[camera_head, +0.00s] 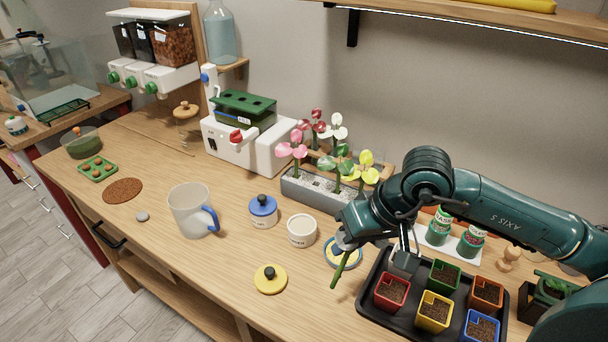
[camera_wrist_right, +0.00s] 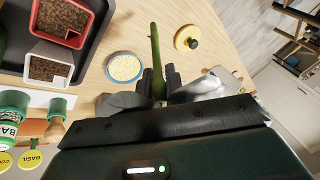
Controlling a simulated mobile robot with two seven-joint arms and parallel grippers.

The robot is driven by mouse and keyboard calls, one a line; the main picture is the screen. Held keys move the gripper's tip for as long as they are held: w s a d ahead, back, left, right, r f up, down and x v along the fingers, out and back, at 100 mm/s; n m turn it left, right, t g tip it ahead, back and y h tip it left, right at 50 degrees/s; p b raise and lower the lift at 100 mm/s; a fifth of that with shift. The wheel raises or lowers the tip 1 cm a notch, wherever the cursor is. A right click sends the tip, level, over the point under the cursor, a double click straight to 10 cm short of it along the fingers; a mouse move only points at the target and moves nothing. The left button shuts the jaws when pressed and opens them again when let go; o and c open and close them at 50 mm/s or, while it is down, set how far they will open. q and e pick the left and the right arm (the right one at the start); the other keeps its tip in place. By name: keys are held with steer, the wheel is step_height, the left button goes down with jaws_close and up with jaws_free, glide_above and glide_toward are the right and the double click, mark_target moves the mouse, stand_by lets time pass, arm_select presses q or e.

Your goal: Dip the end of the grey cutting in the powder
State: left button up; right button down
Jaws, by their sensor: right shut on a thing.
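My right gripper (camera_head: 345,243) is shut on a cutting with a green stem (camera_head: 340,270). The stem slants down past the fingers, its lower end free above the table. My left gripper is out of view.
A yellow lid (camera_head: 270,281) lies in front of the white pot. A blue-lidded pot (camera_head: 263,213) and a jug (camera_head: 190,211) stand farther left. A black tray (camera_head: 380,318) with several coloured soil pots is on the right. A grey planter (camera_head: 310,191) of flowers stands behind.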

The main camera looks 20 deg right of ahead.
steer(key=shift+w, duration=0.15)
stand_by(0.3)
steer(key=w+r+t+b, duration=0.1)
steer(key=w+r, duration=0.1)
steer(key=w, duration=0.6)
steer(key=w+r+t+b, duration=0.2)
steer(key=w+r, duration=0.1)
steer(key=w, duration=0.4)
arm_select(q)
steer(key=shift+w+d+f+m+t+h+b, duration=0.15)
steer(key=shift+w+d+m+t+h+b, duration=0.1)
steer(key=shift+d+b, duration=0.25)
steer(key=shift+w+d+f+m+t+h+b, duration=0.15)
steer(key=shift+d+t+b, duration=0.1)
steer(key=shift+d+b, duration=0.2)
arm_select(e)
steer(key=shift+w+a+f, duration=0.1)
steer(key=shift+w+f, duration=0.05)
steer(key=shift+f, duration=1.45)
steer(key=shift+w+a+f, duration=0.1)
steer(key=shift+f, duration=1.45)
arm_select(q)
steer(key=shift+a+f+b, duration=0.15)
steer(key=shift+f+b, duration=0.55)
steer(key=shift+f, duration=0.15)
arm_select(e)
steer(key=shift+f, duration=0.6)
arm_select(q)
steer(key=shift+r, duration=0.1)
